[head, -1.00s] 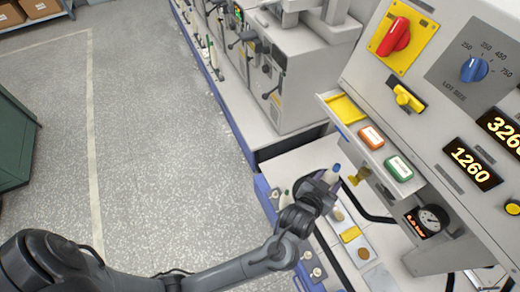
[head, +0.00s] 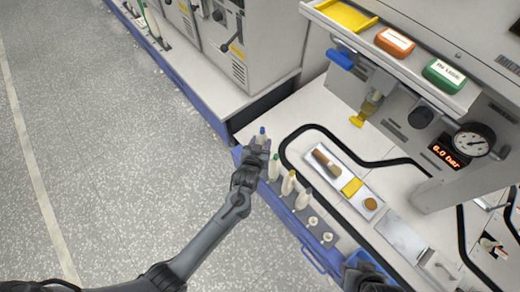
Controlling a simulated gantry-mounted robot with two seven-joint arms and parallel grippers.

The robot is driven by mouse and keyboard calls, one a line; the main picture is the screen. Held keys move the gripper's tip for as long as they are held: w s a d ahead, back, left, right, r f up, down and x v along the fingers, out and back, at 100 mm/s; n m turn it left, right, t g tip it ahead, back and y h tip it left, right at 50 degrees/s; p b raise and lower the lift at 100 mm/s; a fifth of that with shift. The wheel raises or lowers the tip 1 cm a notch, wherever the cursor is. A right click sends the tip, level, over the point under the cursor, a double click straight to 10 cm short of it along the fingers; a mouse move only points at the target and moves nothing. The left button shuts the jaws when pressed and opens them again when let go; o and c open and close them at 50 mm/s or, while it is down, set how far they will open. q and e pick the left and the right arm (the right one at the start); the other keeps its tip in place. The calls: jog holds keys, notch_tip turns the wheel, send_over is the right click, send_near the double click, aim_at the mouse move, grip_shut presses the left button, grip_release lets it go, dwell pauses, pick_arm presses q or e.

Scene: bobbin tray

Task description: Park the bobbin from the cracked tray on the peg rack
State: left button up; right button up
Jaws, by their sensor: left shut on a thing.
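My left gripper (head: 257,152) is shut on a pale bobbin with a blue tip (head: 262,132), held upright at the far end of a blue-edged rack (head: 292,206) along the table's left edge. I cannot tell whether the bobbin touches a peg. Beside it on the rack stand a green-tipped bobbin (head: 274,166), a yellow-tipped one (head: 288,183) and a pale one (head: 303,198). Two short round pale pieces (head: 313,222) sit nearer. No crack is discernible on any tray. My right gripper (head: 368,276) shows only partly, dark, at the bottom edge.
A metal tray (head: 330,180) holds a brush, a yellow block and a round brown piece. A bare grey plate (head: 402,237) lies nearer. A machine panel with a gauge (head: 473,140) and a shelf of coloured boxes stands at right. Floor at left is clear.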

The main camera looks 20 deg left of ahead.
pick_arm(q)
jog(key=shift+a+f+b, duration=0.2)
jog(key=shift+f+b, duration=0.1)
jog(key=shift+f, duration=0.5)
notch_tip(320, 180, down, 5)
jog(key=b, duration=0.5)
jog(key=shift+f+b, duration=0.2)
jog(key=shift+b, duration=0.2)
jog(key=shift+p, duration=0.4)
jog(key=shift+p, duration=0.35)
dwell(0.4)
jog(key=shift+f+b, duration=0.4)
jog(key=shift+f, duration=0.2)
dwell(0.5)
jog(key=o, duration=0.8)
jog(key=shift+o, duration=0.2)
